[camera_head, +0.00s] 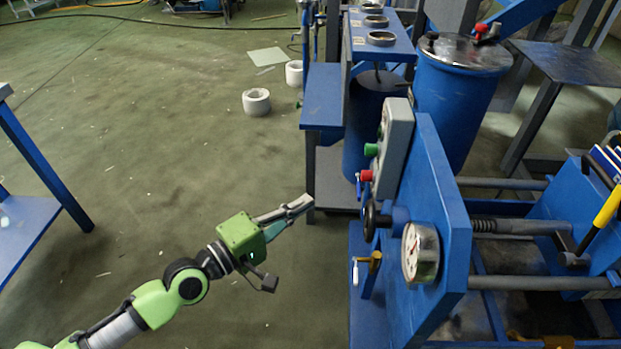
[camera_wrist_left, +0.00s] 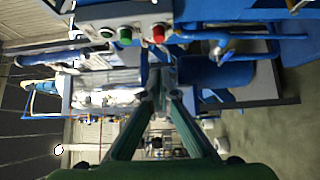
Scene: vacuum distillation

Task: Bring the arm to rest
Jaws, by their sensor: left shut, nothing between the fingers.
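My left arm comes in from the lower left in the head view, green and grey. My left gripper (camera_head: 298,206) is shut and empty, held out in the air over the floor. It points right toward the blue machine and stays apart from it. In the left wrist view the gripper's fingers (camera_wrist_left: 165,84) run up the middle and meet at the tips. My right gripper is in neither view.
Close to the right stands a blue machine (camera_head: 445,185) with a pressure gauge (camera_head: 421,252), a black knob (camera_head: 372,220), and a grey control box (camera_head: 395,145) with a green button (camera_head: 371,150) and a red button (camera_head: 366,176). A blue table (camera_head: 45,165) stands left. Floor between is clear.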

